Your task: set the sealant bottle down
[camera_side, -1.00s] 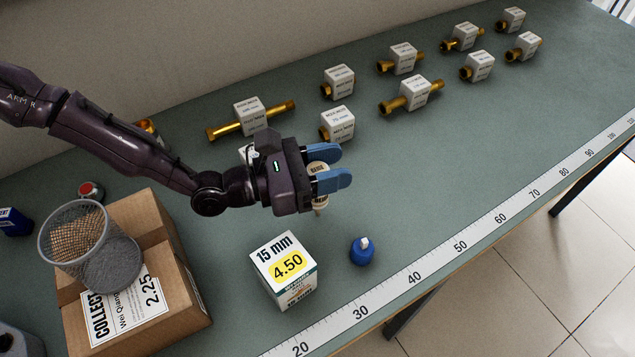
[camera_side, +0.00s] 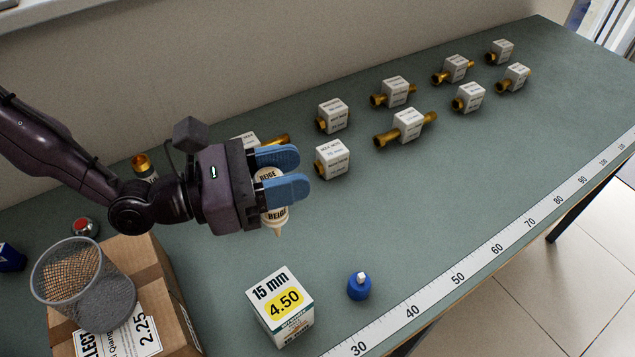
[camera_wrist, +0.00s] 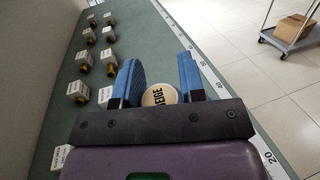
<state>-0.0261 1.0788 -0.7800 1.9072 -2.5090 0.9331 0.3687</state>
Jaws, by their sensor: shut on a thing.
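In the wrist view the bottle's round, labelled end (camera_wrist: 158,96) shows between the fingers of my gripper (camera_wrist: 160,80).
A "15 mm 4.50" box (camera_side: 281,308) and a small blue bottle (camera_side: 359,286) stand in front. A mesh cup (camera_side: 84,285) sits on a cardboard box (camera_side: 180,315) at left. Brass fittings with white tags (camera_side: 408,125) line the back. The bench's middle right is clear.

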